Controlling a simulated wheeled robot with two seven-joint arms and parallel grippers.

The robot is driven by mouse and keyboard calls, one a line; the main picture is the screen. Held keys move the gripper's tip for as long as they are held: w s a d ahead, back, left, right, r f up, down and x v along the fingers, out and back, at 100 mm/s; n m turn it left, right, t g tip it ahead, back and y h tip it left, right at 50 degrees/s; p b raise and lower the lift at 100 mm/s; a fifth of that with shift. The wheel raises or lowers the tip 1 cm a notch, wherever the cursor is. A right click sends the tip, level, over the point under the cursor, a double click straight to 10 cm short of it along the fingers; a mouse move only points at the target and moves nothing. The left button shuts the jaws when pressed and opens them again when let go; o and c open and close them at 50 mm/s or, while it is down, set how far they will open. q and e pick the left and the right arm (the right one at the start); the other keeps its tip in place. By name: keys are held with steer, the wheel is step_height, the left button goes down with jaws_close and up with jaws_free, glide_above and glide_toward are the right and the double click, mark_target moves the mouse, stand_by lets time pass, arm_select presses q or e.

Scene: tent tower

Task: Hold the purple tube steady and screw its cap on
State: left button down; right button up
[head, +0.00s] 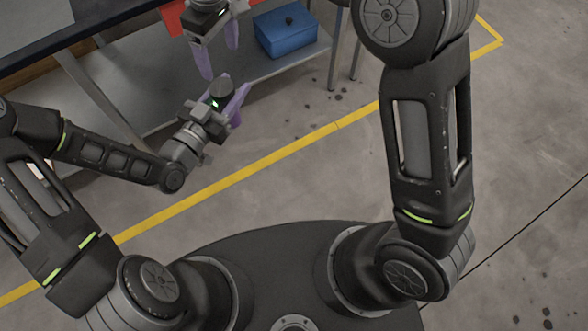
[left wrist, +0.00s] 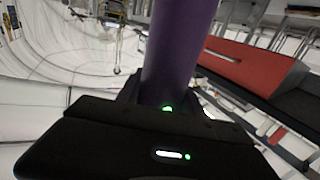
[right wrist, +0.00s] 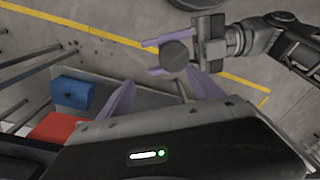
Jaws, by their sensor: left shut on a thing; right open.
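The purple tube (left wrist: 180,50) stands between the fingers of my left gripper (head: 226,92) and runs up out of the left wrist view. From above, a dark round end (right wrist: 176,55) shows between the left gripper's lilac fingers; it also shows in the head view (head: 220,87). I cannot tell whether this disc is the cap or the tube's own end. My right gripper (head: 220,63) is open above and beyond the left one, fingers pointing down. In the right wrist view nothing shows held between its fingers (right wrist: 162,78). No separate cap is identifiable.
A blue box (head: 285,34) with a dark knob stands on the grey lower shelf (head: 262,68) of a bench behind the grippers. A red object (head: 173,18) is beside my right gripper in the head view.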

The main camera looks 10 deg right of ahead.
steer(key=w+d+f+m+y, duration=0.2)
steer(key=w+d+f+m, duration=0.45)
steer(key=f, duration=0.35)
steer(key=s+d+f+m, duration=0.1)
steer(key=s+f+m, duration=0.15)
steer(key=f, duration=0.75)
steer(key=s+d+f+m+y, duration=0.1)
steer(key=s+d+f, duration=0.2)
steer(key=s+f, duration=0.95)
steer(key=s+d+f+m, duration=0.1)
steer(key=s+f+m, duration=0.1)
steer(key=s, duration=1.3)
steer(key=shift+d+f+t+y, duration=0.3)
steer(key=shift+d+t, duration=0.1)
steer(key=shift+w, duration=0.1)
